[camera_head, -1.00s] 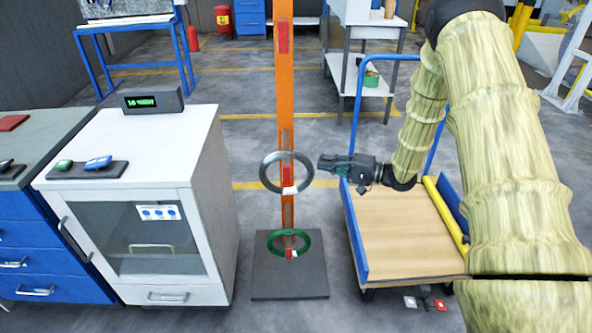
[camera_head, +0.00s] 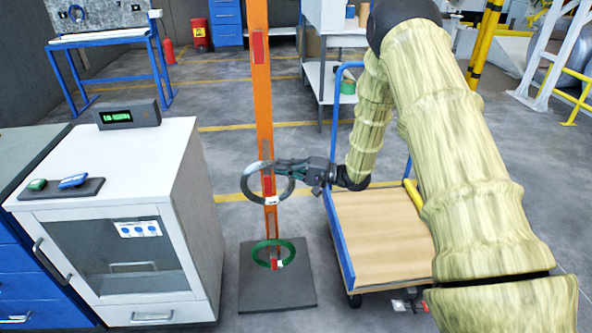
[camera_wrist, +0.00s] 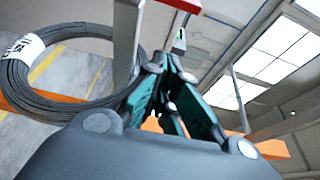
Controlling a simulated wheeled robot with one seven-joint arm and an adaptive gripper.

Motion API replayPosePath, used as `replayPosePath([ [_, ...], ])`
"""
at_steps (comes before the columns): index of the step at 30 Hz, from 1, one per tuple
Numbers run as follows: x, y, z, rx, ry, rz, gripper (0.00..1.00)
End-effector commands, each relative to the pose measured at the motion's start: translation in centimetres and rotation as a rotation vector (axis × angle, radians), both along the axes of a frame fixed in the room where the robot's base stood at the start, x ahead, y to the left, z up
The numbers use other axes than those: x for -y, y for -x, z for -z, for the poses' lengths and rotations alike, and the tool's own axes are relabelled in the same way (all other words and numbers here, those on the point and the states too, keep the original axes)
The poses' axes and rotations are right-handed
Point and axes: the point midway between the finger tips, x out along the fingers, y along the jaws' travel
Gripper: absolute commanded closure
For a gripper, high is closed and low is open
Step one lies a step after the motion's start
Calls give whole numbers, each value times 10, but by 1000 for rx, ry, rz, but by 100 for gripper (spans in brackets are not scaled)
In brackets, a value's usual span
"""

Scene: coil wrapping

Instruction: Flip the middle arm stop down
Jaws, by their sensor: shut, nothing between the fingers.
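An orange post (camera_head: 262,100) stands upright on a dark base plate (camera_head: 300,293). A grey coil (camera_head: 247,193) hangs at its middle level, and a red stop (camera_head: 267,186) shows inside the ring. In the wrist view the coil (camera_wrist: 60,112) is at the left with a white label. A grey metal bar (camera_wrist: 126,45) and a red piece (camera_wrist: 182,4) are at the top; I cannot tell for sure whether these are the middle arm and its stop. My gripper (camera_head: 279,165) is shut and empty, its tip overlapping the coil's upper right in the picture; contact is unclear.
A green coil (camera_head: 256,255) is low on the post. A white cabinet (camera_head: 185,150) stands to the left. A cart with a wooden deck (camera_head: 380,235) stands close to the right of the post, below my arm. A higher red piece (camera_head: 258,47) is on the post.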

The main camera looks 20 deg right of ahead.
Motion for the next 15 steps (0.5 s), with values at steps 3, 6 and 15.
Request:
replayPosePath([
  [3,-14,-10,0,1,1,-2,100],
  [6,-21,-10,0,-2,0,1,100],
  [15,-29,20,0,-1,0,0,100],
])
